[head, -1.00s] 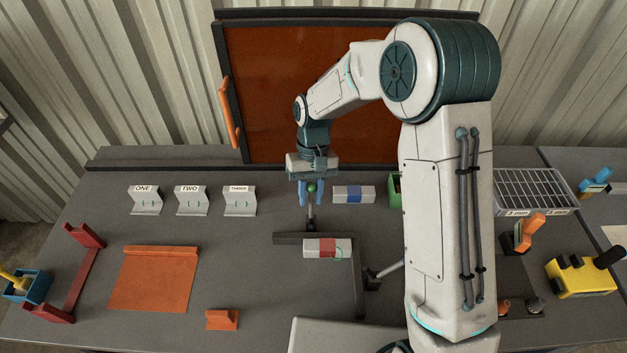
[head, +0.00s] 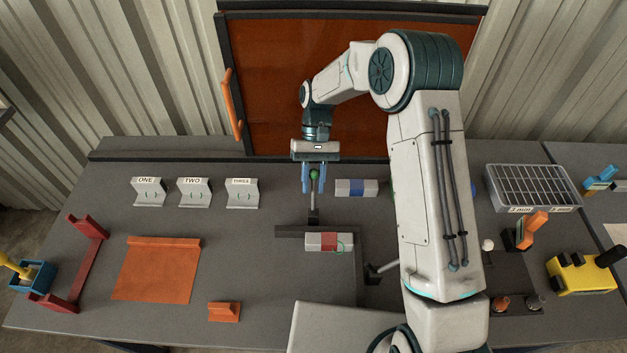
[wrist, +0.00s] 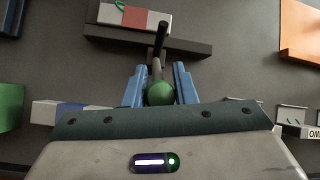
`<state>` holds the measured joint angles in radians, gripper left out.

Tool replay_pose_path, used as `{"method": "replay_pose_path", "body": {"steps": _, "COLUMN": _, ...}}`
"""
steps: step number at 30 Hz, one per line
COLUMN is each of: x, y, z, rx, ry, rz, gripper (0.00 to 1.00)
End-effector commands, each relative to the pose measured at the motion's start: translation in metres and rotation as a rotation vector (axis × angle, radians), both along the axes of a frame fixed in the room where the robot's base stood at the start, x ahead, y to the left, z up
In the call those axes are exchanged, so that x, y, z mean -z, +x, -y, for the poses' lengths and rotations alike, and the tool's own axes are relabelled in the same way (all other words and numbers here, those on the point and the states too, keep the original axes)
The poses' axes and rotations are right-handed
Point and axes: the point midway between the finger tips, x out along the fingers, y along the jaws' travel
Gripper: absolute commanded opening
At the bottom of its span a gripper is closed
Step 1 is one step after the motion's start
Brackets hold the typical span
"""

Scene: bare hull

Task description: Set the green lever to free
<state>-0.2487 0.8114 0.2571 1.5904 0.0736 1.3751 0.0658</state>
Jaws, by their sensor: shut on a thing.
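The green lever is a dark rod with a green ball knob (head: 314,174), standing up behind a dark bar on the bench. My gripper (head: 315,178) reaches down from behind it, with its blue fingers on either side of the knob, shut on it. In the wrist view the green knob (wrist: 160,93) sits between the blue fingers, and the rod runs away from it toward the dark bar. No marking for the lever's positions is readable.
A red-and-white block (head: 328,241) lies by the dark bar (head: 290,231). A blue-and-white block (head: 356,188) lies right of the lever. Labelled stands (head: 194,192) are to the left. An orange-brown panel (head: 270,90) rises behind. My arm hides part of the bench's right side.

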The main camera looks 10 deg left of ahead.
Motion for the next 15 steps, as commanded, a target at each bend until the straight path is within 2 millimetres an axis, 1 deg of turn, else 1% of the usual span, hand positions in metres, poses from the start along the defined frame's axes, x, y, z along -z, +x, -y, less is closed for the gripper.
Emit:
{"method": "replay_pose_path", "body": {"steps": 4, "x": 0.0004, "y": 0.0003, "z": 0.0, "rx": 0.0, "ry": 0.0, "rz": 0.001, "gripper": 0.0}}
{"method": "replay_pose_path", "body": {"steps": 5, "x": 0.0004, "y": 0.0003, "z": 0.0, "rx": 0.0, "ry": 0.0, "rz": 0.001, "gripper": 0.3}}
{"method": "replay_pose_path", "body": {"steps": 6, "x": 0.0004, "y": 0.0003, "z": 0.0001, "rx": 0.0, "ry": 0.0, "rz": 0.001, "gripper": 0.41}}
{"method": "replay_pose_path", "body": {"steps": 7, "x": 0.0004, "y": 0.0003, "z": 0.0001, "rx": 0.0, "ry": 0.0, "rz": 0.001, "gripper": 0.46}}
{"method": "replay_pose_path", "body": {"steps": 15, "x": -0.0004, "y": 0.0001, "z": 0.0002, "rx": 0.0, "ry": 0.0, "rz": 0.001, "gripper": 0.46}}
